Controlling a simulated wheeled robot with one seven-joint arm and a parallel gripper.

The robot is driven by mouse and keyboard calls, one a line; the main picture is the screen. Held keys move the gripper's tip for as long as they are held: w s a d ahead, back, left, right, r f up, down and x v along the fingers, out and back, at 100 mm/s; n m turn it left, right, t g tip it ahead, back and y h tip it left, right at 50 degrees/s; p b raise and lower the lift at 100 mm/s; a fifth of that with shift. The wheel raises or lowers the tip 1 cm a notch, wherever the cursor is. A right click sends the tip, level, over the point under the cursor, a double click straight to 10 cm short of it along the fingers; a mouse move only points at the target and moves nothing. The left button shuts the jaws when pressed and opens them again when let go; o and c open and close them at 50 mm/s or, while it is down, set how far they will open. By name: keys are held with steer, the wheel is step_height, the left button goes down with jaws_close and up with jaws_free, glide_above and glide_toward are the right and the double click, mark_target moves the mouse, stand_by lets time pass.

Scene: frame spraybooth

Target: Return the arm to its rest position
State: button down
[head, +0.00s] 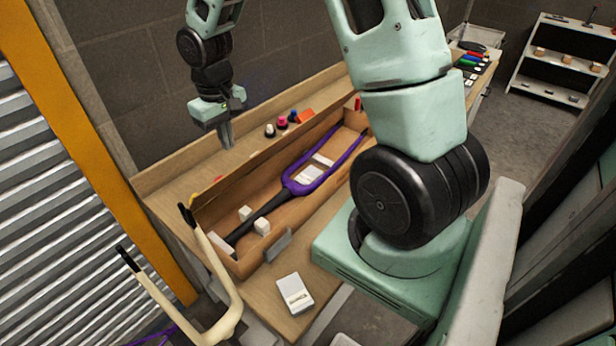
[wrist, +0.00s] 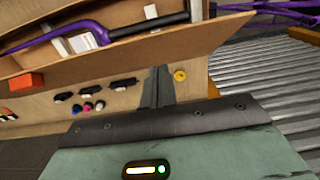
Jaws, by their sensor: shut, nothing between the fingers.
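My gripper (head: 227,139) is shut and empty. In the head view it points down above the back strip of the workbench, behind the long wooden box (head: 200,212). In the wrist view its closed fingers (wrist: 158,90) reach over the bench top, apart from the box. A purple and black frame part (head: 298,182) lies in the box with white blocks around it. My arm comes down from the top of the head view, and its base end hides part of the bench on the right.
A cream bent tube (head: 226,290) is at the front left. A white card or device (head: 295,293) lies on the bench front. A shelf (head: 562,62) stands far right.

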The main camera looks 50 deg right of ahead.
steer(key=shift+r+p, duration=0.5)
steer(key=shift+r, duration=0.45)
